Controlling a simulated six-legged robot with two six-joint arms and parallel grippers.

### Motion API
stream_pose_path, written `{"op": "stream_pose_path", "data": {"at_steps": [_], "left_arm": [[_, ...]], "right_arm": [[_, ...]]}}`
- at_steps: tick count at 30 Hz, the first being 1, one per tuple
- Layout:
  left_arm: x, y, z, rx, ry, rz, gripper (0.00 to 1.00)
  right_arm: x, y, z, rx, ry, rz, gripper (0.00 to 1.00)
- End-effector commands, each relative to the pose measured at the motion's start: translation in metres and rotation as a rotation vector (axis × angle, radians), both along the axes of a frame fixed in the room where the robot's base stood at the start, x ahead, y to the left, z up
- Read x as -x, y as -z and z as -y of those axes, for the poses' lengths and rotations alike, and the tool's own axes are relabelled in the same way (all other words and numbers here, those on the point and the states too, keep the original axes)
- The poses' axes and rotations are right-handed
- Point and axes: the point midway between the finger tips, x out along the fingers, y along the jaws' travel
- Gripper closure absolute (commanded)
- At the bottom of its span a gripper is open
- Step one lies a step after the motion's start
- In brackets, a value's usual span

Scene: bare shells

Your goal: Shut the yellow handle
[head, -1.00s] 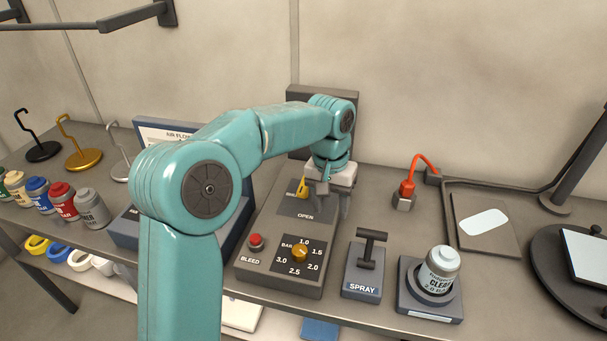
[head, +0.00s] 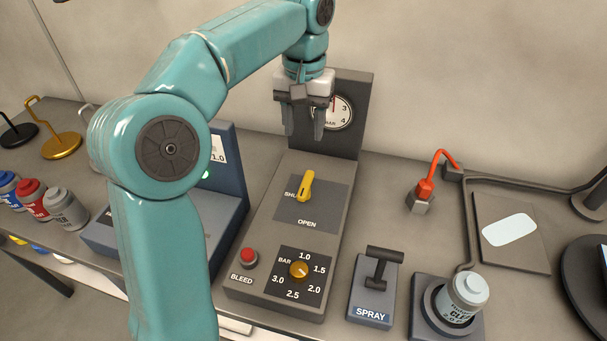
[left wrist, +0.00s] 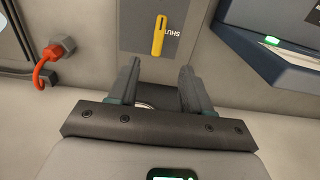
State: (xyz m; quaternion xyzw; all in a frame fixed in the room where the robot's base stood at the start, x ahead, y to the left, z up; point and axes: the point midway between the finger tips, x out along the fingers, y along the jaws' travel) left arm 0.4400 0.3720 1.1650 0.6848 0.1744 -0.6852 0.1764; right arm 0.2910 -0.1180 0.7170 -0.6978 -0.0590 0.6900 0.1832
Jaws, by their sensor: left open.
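The yellow handle (head: 306,187) sits on a dark plate on the grey sloped panel (head: 268,230). It lies lengthwise on the panel, slightly tilted, beside the word SHUT and above the word OPEN, partly covering SHUT. In the left wrist view the handle (left wrist: 159,36) shows beyond the fingertips, next to SHUT. My left gripper (head: 305,134) is open and empty, raised behind the handle in front of the gauge, apart from the handle. In the left wrist view my left gripper (left wrist: 160,66) has nothing between its fingers. My right gripper is in neither view.
A round gauge (head: 339,112) stands on the upright back plate, partly behind my gripper. A red BLEED button (head: 249,258) and a BAR knob (head: 299,270) are nearer on the panel. A SPRAY lever (head: 379,268) and a can (head: 465,299) stand to the right.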

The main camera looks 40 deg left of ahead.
Motion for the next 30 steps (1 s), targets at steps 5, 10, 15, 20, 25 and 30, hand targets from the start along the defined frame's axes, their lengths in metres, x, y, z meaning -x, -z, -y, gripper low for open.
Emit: {"op": "stream_pose_path", "data": {"at_steps": [5, 10, 15, 20, 25, 30], "left_arm": [[0.006, 0.010, 0.002, 0.000, -0.002, -0.004, 0.51], [0.009, 0.045, 0.004, 0.000, -0.002, -0.007, 0.51], [0.010, 0.086, 0.005, 0.001, -0.001, -0.006, 0.51], [0.010, 0.122, 0.004, 0.001, -0.002, -0.005, 0.51], [0.008, 0.148, 0.003, 0.000, -0.003, -0.004, 0.51], [0.007, 0.160, 0.002, 0.000, -0.003, -0.001, 0.51]], "right_arm": [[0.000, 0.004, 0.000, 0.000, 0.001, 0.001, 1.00], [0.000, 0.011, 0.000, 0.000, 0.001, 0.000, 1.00], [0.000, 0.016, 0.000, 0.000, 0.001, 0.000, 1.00], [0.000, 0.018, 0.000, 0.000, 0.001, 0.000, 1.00], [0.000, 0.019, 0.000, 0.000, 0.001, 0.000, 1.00], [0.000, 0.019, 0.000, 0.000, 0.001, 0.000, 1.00]]}}
